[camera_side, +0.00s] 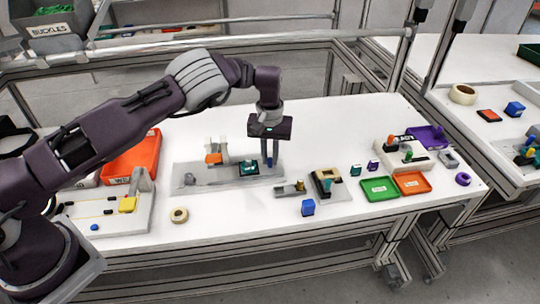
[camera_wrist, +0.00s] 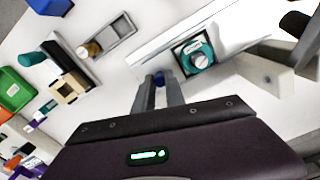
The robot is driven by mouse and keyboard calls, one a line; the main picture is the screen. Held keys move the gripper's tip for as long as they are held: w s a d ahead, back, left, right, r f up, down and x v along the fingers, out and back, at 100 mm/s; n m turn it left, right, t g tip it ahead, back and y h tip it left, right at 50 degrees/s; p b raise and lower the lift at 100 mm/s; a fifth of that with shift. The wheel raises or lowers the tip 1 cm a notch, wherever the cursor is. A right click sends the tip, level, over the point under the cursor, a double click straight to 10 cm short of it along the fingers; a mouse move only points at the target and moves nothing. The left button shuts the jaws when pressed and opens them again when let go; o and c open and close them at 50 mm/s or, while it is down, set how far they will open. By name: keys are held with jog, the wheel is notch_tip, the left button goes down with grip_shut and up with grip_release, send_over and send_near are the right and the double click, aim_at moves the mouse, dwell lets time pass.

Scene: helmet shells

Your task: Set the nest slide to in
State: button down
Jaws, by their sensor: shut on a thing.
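The grey fixture plate (camera_side: 212,180) lies mid-table. On it is the nest slide, a dark square nest (camera_side: 243,173) holding a teal part with a pale round dial (camera_wrist: 198,57). The nest lies flat, left of my gripper in the side view. My gripper (camera_side: 269,160) points straight down at the plate's right end. It is shut on a small blue knob (camera_wrist: 158,77), which shows between the fingertips in the wrist view. The knob looks like the slide's handle, but its link to the nest is hidden.
An orange-tipped clamp (camera_side: 213,158) stands behind the nest. A small grey slide with a brass knob (camera_side: 299,186), a black-and-tan block (camera_side: 325,178) and a blue block (camera_side: 308,207) are to the right. Green (camera_side: 380,188) and orange (camera_side: 411,183) trays lie farther right. The front table strip is mostly clear.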

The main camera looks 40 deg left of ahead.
aim_at(239, 168)
jog(key=s+a, duration=0.6)
jog(key=shift+s+a, duration=0.1)
jog(key=shift+a, duration=0.15)
jog(key=c, duration=1.4)
grip_release()
jog(key=shift+r, duration=0.15)
notch_tip(239, 168, up, 7)
jog(key=shift+f, duration=0.1)
